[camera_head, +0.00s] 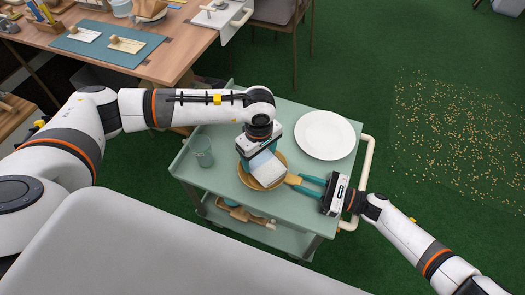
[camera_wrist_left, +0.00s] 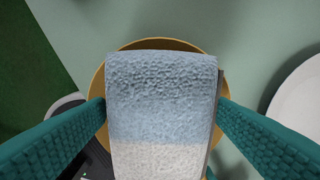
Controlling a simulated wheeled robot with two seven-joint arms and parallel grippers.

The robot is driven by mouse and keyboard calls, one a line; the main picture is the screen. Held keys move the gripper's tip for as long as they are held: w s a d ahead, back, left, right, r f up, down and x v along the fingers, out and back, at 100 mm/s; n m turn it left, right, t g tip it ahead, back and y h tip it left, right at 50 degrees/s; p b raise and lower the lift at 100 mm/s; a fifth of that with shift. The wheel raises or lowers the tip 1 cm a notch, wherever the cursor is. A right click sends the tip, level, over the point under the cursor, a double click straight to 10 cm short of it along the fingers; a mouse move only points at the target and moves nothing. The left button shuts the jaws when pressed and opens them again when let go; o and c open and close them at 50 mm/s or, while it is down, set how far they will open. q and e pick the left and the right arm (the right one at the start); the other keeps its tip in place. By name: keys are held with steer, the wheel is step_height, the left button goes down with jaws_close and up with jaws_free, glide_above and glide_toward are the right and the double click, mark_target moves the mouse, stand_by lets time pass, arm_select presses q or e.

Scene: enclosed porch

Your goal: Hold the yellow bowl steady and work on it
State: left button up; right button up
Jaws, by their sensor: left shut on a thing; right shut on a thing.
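The yellow bowl (camera_head: 247,180) stands on the green cart top. It shows behind the sponge in the wrist view (camera_wrist_left: 97,88). My left gripper (camera_head: 257,158) points down over the bowl and is shut on a pale blue and white sponge-like block (camera_head: 266,169), which fills the middle of the wrist view (camera_wrist_left: 160,105). The block hides most of the bowl's inside; whether it touches the bowl I cannot tell. My right gripper (camera_head: 298,184) reaches in from the right, its teal fingers shut on the bowl's right side.
A white plate (camera_head: 325,135) lies behind and right of the bowl. A clear green cup (camera_head: 202,151) stands on the left of the cart top (camera_head: 225,205). A cream handle rail (camera_head: 365,165) runs along the cart's right side. A wooden desk (camera_head: 165,60) stands behind left.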

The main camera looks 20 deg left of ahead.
steer(key=shift+w+d, duration=0.1)
arm_select(q)
steer(key=shift+r, duration=4)
arm_select(e)
steer(key=o, duration=1.9)
steer(key=shift+o, duration=0.2)
steer(key=shift+d+r, duration=0.25)
steer(key=shift+d, duration=0.75)
steer(key=shift+d+r, duration=0.25)
steer(key=shift+d, duration=0.75)
steer(key=shift+o, duration=1.1)
